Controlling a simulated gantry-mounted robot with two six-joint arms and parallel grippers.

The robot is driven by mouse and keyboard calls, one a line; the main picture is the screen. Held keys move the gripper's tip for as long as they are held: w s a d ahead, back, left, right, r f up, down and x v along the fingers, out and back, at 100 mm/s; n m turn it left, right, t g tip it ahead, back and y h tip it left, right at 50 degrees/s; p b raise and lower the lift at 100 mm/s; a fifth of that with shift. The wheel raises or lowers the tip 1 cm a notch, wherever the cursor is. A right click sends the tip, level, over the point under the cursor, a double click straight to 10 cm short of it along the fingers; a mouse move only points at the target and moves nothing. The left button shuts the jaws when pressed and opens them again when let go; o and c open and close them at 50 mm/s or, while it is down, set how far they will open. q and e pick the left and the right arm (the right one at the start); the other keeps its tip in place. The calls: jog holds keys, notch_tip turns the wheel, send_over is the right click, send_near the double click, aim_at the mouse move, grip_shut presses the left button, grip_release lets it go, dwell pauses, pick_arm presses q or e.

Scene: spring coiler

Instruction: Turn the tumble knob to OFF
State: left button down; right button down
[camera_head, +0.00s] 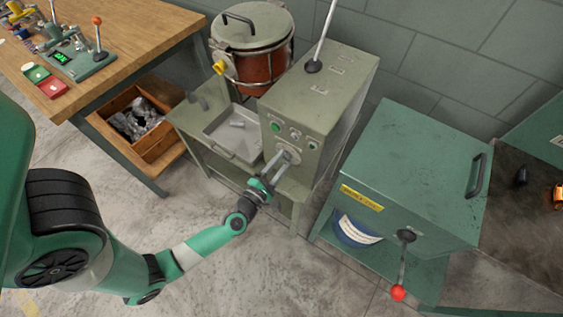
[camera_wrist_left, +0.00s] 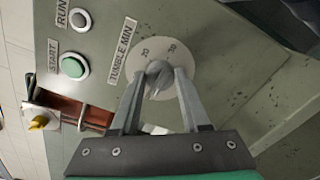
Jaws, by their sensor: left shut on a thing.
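The tumble knob is a small grey knob (camera_wrist_left: 158,76) on a pale round dial (camera_wrist_left: 139,62) labelled TUMBLE MIN, seen in the left wrist view. Numbers show on the dial's upper part; no OFF mark is visible. My left gripper (camera_wrist_left: 160,82) is shut on the knob, with one finger on each side of it. In the head view my left gripper (camera_head: 279,162) reaches the front of the grey-green tumbler machine (camera_head: 325,105), where the dial (camera_head: 290,156) is partly hidden by the fingers. My right gripper is not in view.
A metal tray (camera_head: 228,126) and a lidded drum (camera_head: 253,65) are left of the machine. A green cabinet (camera_head: 415,160) with a red-knobbed lever (camera_head: 398,292) stands right.

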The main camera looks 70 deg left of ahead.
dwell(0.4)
pick_arm(q)
jog(key=shift+c, duration=1.9)
grip_release()
jog(key=p+v, duration=0.2)
jog(key=v, duration=0.9)
jog(key=shift+s+d, duration=0.15)
jog(key=shift+s, duration=0.1)
